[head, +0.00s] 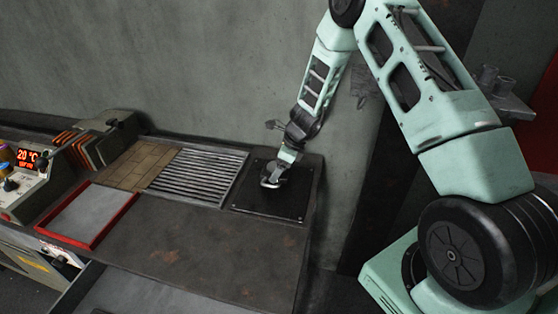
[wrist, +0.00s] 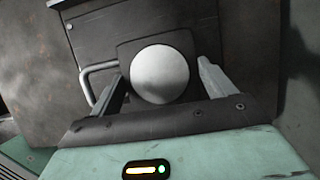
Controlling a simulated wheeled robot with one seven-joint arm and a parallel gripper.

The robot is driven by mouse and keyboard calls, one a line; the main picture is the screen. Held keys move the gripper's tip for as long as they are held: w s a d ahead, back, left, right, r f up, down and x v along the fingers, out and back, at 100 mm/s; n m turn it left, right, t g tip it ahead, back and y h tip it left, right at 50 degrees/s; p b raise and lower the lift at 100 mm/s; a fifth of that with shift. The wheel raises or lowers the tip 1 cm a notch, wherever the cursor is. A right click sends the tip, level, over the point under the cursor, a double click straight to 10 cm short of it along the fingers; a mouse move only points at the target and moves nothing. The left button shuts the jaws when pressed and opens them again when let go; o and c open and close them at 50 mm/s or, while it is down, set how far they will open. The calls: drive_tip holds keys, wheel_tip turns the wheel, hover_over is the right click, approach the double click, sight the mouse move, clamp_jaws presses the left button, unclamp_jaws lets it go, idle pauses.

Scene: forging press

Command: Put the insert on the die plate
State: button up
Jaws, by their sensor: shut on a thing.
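The die plate (head: 290,207) is a flat black square with corner bolts at the right end of the bench. In the wrist view, the dark plate (wrist: 140,24) shows behind the insert. The insert (wrist: 124,52) is a dark block with a round pale face and a metal loop at its left. My gripper (head: 272,182) is over the die plate. In the wrist view, my gripper (wrist: 165,90) has its fingers on either side of the insert and is shut on it. Whether the insert touches the plate, I cannot tell.
Left of the plate are a slatted grille (head: 196,176) and a tan brick patch (head: 134,166). A red-rimmed tray (head: 107,220) and a control box reading 20 °C (head: 28,160) lie further left. The bench front (head: 215,255) is clear. A grey wall (head: 180,70) stands close behind.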

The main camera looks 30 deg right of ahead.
drive_tip(key=shift+f, duration=1.65)
drive_tip(key=shift+f, duration=0.1)
drive_tip(key=o, duration=2)
drive_tip(key=shift+f, duration=0.1)
drive_tip(key=shift+c, duration=0.2)
drive_tip(key=b+v, duration=0.2)
drive_tip(key=v, duration=0.9)
drive_tip(key=s+a+r+n+g, duration=0.1)
drive_tip(key=s+a+r+n, duration=0.15)
drive_tip(key=a, duration=0.25)
drive_tip(key=s+a+r+n, duration=0.1)
drive_tip(key=a+r+n, duration=0.3)
drive_tip(key=a, duration=0.2)
drive_tip(key=s+a+r+n+g, duration=0.2)
drive_tip(key=s+a+r+n, duration=0.3)
drive_tip(key=s+a+n, duration=0.6)
drive_tip(key=s+a+r+n+h, duration=0.1)
drive_tip(key=s+r+n, duration=0.1)
drive_tip(key=s+n, duration=0.6)
drive_tip(key=s+a+r+n+h, duration=0.1)
drive_tip(key=s+a+n, duration=0.1)
drive_tip(key=s+n, duration=0.7)
drive_tip(key=shift+s+a+r+h, duration=0.3)
drive_tip(key=shift+s+r, duration=0.1)
drive_tip(key=shift+s, duration=0.45)
